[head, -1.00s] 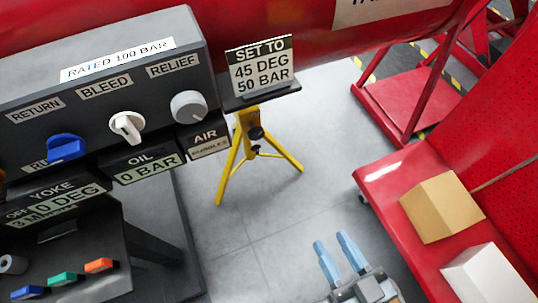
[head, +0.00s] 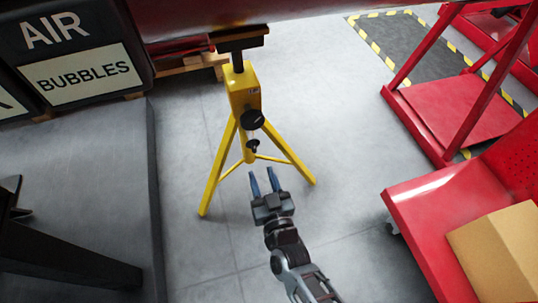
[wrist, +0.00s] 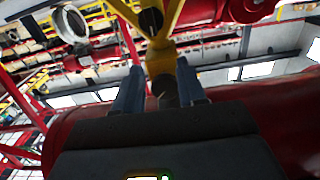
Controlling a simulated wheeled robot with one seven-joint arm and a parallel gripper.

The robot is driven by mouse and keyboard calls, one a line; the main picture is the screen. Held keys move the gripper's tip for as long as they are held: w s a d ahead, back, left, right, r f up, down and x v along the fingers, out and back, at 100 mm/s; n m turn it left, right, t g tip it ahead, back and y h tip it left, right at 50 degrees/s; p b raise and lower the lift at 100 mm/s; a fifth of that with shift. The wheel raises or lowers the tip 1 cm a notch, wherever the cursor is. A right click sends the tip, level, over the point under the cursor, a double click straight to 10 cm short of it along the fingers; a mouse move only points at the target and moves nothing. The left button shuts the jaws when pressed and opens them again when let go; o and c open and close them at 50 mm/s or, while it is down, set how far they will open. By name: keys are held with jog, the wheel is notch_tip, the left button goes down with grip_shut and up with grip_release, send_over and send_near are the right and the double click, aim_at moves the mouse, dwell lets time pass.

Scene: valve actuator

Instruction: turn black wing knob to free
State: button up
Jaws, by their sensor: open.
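A yellow tripod stand (head: 243,88) stands upright on the grey floor in the head view. A larger round black knob (head: 252,120) is on its post, and a smaller black wing-shaped knob (head: 253,146) sits just below it. My gripper (head: 263,172) is open below the smaller knob, its blue fingers pointing up toward the stand. No contact with either knob shows in the head view. In the wrist view, a dark cylindrical part (wrist: 165,92) appears between the open fingers, below a yellow part (wrist: 160,62); I cannot tell which knob it is.
A red cart (head: 430,215) with a cardboard box (head: 500,250) stands at right. A dark cabinet with an AIR BUBBLES panel (head: 85,78) is at upper left. A red frame (head: 455,110) stands at upper right. Grey floor (head: 340,130) is clear right of the tripod.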

aim_at(254, 146)
jog(key=b+x, duration=0.1)
jog(key=x, duration=0.2)
jog(key=f+b+x, duration=0.1)
jog(key=x, duration=0.2)
jog(key=d+b+x, duration=0.1)
jog(key=x, duration=0.3)
jog(key=shift+w+f, duration=0.2)
jog(key=shift+f, duration=0.1)
grip_shut()
